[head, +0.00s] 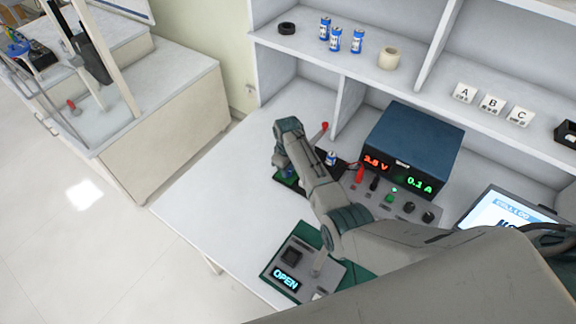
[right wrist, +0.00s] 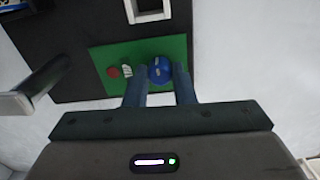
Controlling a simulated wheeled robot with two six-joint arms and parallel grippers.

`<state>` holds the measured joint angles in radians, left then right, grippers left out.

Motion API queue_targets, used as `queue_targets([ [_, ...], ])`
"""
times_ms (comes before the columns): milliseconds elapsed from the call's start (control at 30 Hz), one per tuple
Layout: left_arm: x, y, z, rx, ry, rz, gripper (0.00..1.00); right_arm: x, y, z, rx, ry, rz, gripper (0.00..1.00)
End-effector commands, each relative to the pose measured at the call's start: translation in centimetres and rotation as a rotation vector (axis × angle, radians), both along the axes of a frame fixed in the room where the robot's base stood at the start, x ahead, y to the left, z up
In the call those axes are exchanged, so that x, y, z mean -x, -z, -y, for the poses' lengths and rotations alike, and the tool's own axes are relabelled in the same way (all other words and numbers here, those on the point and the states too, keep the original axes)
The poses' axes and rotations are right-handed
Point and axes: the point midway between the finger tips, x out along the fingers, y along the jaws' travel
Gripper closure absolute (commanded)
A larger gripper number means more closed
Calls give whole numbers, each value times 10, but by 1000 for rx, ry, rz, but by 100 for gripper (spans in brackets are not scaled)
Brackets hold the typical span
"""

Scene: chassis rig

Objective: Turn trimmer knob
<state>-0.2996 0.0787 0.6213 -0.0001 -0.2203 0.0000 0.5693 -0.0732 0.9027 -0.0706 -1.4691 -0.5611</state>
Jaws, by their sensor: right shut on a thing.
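The trimmer knob (right wrist: 160,70) is a round blue knob on a small green board (right wrist: 105,55) in the right wrist view. My right gripper (right wrist: 160,82) is shut on the blue knob, one dark finger on each side. In the head view my right arm reaches over the bench, and its gripper (head: 285,172) is down at the dark base plate (head: 290,184). The arm hides most of the board there. A red part (right wrist: 113,72) and a small white-striped part (right wrist: 127,70) sit left of the knob. My left gripper is not in view.
A blue power supply (head: 415,145) reading 3.8 V and 0.1 A stands right of the board. A green-edged panel reading OPEN (head: 286,279) lies nearer the front. A lit screen (head: 505,212) is at the right. Shelves hold blue batteries (head: 335,38). The bench's left part is clear.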

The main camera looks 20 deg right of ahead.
Motion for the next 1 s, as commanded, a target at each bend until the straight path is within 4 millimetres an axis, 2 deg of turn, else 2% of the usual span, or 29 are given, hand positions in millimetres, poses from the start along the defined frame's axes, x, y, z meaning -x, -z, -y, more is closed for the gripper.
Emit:
queue_targets([
  [267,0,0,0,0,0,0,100,-1,0,0,1,-7,3,100],
  [300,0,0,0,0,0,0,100,-1,0,0,0,-7,4,71],
  [400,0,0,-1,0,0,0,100,-1,0,0,1,-6,3,55],
  [767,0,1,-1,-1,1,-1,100,-1,-5,0,0,-6,2,55],
  [867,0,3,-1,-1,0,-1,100,-1,-16,0,0,-6,4,55],
  [1000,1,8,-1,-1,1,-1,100,-1,-41,-1,-1,-6,7,55],
])
